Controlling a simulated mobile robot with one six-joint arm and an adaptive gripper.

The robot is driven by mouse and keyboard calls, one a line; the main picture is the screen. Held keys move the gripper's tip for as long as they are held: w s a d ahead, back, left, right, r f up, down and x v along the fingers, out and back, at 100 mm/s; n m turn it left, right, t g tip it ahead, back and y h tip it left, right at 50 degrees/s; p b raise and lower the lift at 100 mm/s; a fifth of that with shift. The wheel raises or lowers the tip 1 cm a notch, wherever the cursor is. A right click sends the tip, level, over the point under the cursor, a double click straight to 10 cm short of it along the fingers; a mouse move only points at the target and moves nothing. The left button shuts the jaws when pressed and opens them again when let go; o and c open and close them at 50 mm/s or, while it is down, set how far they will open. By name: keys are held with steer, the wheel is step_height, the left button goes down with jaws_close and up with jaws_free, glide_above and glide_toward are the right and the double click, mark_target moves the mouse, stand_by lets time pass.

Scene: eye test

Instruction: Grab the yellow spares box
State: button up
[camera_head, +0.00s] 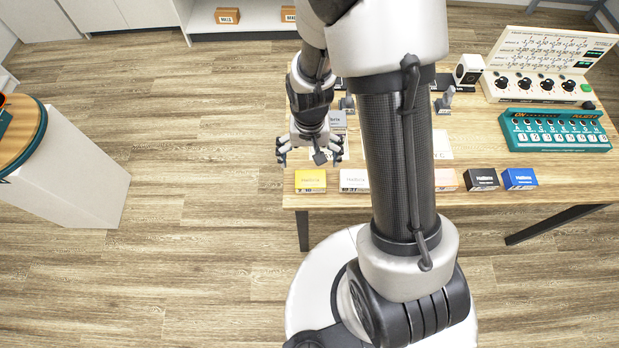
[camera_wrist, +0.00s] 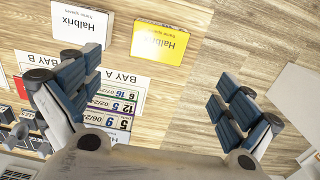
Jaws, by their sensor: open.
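The yellow spares box (camera_head: 310,181) stands near the front left corner of the wooden table (camera_head: 460,205) in the head view. In the wrist view the yellow box (camera_wrist: 160,42) shows from above, ahead of my gripper and between the lines of its two fingers. My gripper (camera_head: 311,150) is open and empty, above the table just behind the yellow box. In the wrist view its two fingers (camera_wrist: 160,105) are wide apart with nothing between them but a printed card below.
A white box (camera_head: 354,181) stands right of the yellow one; it also shows in the wrist view (camera_wrist: 82,24). Further right are black (camera_head: 481,180) and blue (camera_head: 520,179) boxes. A teal device (camera_head: 554,131) and a dial panel (camera_head: 540,86) are at right. My arm hides the table's middle.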

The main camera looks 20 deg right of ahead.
mark_target(310, 177)
step_height(310, 177, down, 12)
steer(key=b, duration=0.4)
steer(key=shift+w+d+f, duration=0.15)
steer(key=shift+c, duration=0.3)
steer(key=c, duration=1.1)
